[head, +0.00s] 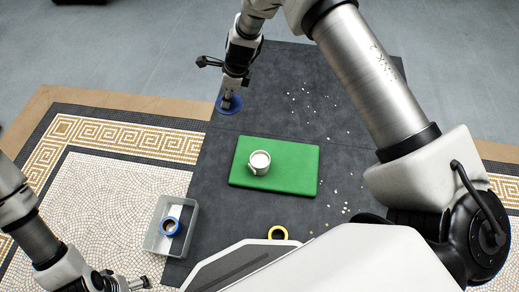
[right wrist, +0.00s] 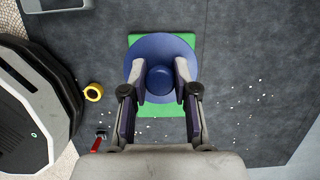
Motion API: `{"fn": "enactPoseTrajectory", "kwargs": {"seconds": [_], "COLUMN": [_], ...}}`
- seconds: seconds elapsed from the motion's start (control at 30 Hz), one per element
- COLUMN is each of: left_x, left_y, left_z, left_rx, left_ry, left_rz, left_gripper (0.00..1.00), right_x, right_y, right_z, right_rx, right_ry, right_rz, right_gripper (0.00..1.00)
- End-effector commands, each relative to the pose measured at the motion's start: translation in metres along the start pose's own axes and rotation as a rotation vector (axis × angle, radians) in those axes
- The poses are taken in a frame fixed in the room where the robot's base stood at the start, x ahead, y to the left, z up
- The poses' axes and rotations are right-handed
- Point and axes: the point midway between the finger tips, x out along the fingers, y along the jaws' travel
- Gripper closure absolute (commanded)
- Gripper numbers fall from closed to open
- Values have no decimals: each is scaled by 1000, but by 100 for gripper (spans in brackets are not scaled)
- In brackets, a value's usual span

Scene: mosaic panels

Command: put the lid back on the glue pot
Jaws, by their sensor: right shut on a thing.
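The white glue pot (head: 254,171) stands upright on a green board (head: 295,170), its top open with pale contents showing. The blue lid (head: 236,105) is held by my right gripper (head: 228,97), behind and to the left of the pot in the head view, apart from it. In the right wrist view, my right gripper (right wrist: 160,88) is shut on the knob of the round lid (right wrist: 160,45). The lid covers part of the green board (right wrist: 75,152) there, and the pot is hidden. My left gripper (head: 132,284) is at the bottom left, empty-looking; its jaws are too small to judge.
A grey bin (head: 152,243) with a blue ring (head: 171,227) in it stands left of the board. A yellow ring (head: 278,232) lies in front of the board. A red item (right wrist: 100,138) shows in the right wrist view. Small white chips (head: 335,195) scatter the dark mat.

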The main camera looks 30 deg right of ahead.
Motion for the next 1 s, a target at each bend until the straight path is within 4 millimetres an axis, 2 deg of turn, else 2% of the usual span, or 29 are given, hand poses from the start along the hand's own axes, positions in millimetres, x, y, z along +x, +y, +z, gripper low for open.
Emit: {"fn": "enactPoseTrajectory", "kwargs": {"seconds": [0.03,0.1,0.2,0.4,0.7,1.0], "left_x": [26,40,55,67,86,94], "left_y": [0,0,0,0,-1,-1], "left_z": [0,0,0,0,0,0], "left_rx": [0,0,0,0,-1,-2], "left_ry": [0,0,0,0,0,1], "left_rz": [0,0,0,0,0,0], "left_gripper": [0,0,0,0,0,0], "right_x": [36,63,92,119,153,167], "right_y": [2,5,10,20,32,34], "right_z": [-23,-48,-81,-113,-147,-155], "right_rx": [79,180,276,340,380,381], "right_ry": [4,5,5,5,3,0], "right_rz": [-15,-43,-72,-92,-103,-106], "right_gripper": [95,95,95,95,95,95]}}
